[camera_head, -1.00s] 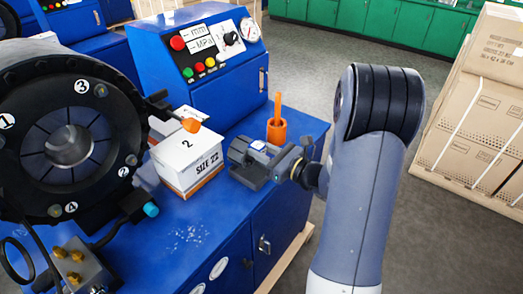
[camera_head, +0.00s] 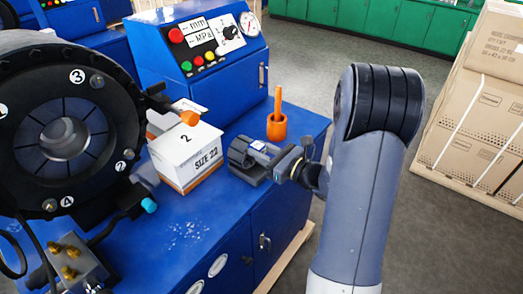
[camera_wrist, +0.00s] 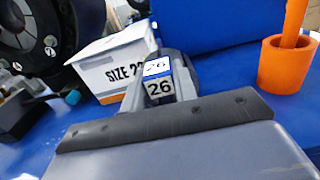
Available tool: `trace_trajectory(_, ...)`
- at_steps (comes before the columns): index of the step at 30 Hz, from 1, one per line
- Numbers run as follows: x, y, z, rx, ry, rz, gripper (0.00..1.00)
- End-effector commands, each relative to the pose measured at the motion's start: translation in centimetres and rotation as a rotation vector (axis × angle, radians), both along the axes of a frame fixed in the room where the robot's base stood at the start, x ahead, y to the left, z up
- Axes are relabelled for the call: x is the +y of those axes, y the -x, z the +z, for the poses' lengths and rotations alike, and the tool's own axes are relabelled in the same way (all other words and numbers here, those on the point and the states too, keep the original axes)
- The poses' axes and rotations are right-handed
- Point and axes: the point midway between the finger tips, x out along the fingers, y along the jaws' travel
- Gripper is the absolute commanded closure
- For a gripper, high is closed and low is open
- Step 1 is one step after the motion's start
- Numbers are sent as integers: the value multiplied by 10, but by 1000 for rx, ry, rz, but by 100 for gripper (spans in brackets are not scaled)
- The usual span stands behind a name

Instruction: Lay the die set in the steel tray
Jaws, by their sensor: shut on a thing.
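The die set (camera_head: 240,154) is a dark grey, round piece with a white and blue label. In the wrist view the die set (camera_wrist: 178,68) shows the number 26. My gripper (camera_head: 262,160) is shut on it, over or on the blue bench top; I cannot tell whether it touches the bench. In the wrist view my gripper's pale fingers (camera_wrist: 158,92) lie either side of the label, and my gripper's body hides the lower part. I cannot make out a steel tray in either view.
A white box marked SIZE 22 (camera_head: 186,160) stands left of the die set. An orange cup with a stick (camera_head: 277,126) stands behind it. The large black crimper head (camera_head: 65,140) is at left, a blue control console (camera_head: 200,60) behind.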

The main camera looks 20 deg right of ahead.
Motion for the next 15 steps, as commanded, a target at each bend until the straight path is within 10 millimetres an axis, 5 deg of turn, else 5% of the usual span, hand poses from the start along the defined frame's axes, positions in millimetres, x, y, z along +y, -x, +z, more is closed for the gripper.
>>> trace_trajectory(15,0,-1,-9,-9,-1,0,100)
